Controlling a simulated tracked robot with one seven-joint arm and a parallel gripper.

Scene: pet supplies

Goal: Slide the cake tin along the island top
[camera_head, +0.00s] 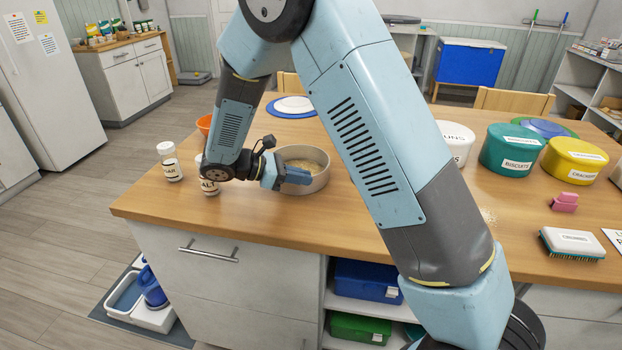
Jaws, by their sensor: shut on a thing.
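The cake tin (318,184) is a round, shallow, light grey tin on the wooden island top (270,230), near its front left part. It stands upright, and its inside shows a tan, grainy bottom. My gripper (296,177) is low at the tin's left side, shut on the tin's wall. The fingertips are small in this view, and part of the near left rim is hidden behind the gripper.
Two labelled shakers, one (169,162) at the left edge and one (209,181) partly behind my arm, stand left of the tin. An orange bowl (204,125) and a plate (294,105) lie behind. Teal (509,150) and yellow (573,161) tins, a pink item (564,202) and a brush (571,244) are right.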

